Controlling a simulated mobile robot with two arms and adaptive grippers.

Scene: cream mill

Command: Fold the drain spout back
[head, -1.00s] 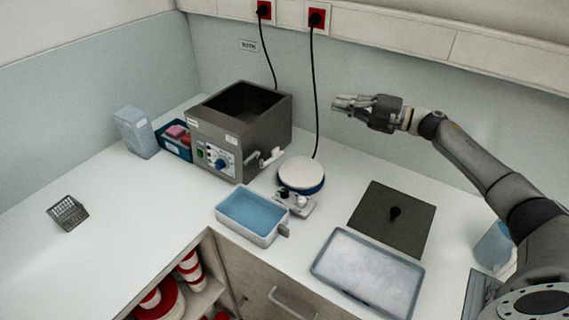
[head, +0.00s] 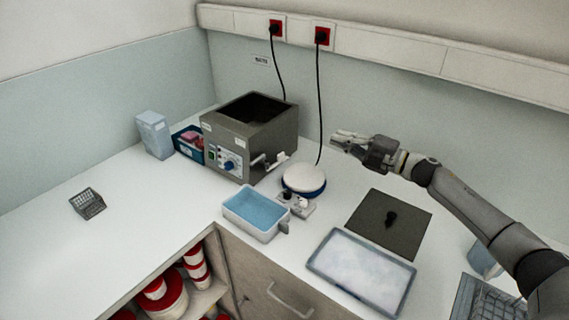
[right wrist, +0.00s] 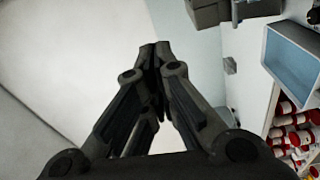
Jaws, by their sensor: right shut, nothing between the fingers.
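The grey water bath (head: 270,137) stands open-topped at the back of the counter, with a blue dial on its front. Its drain spout (head: 262,164) is a small light-coloured pipe at the lower right of the bath, sticking out from the side; its exact angle is hard to tell. My right gripper (head: 335,141) is in the air to the right of the bath, apart from the spout, pointing left. In the right wrist view its fingers (right wrist: 155,52) meet, shut and empty. My left gripper is out of view.
A white tub of blue liquid (head: 228,214) and a round white-topped device (head: 303,179) stand before the bath. A dark plate with a knob (head: 410,225) and a shallow tray (head: 317,271) lie to the right. A wire basket (head: 88,203) sits left. Black cords hang behind.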

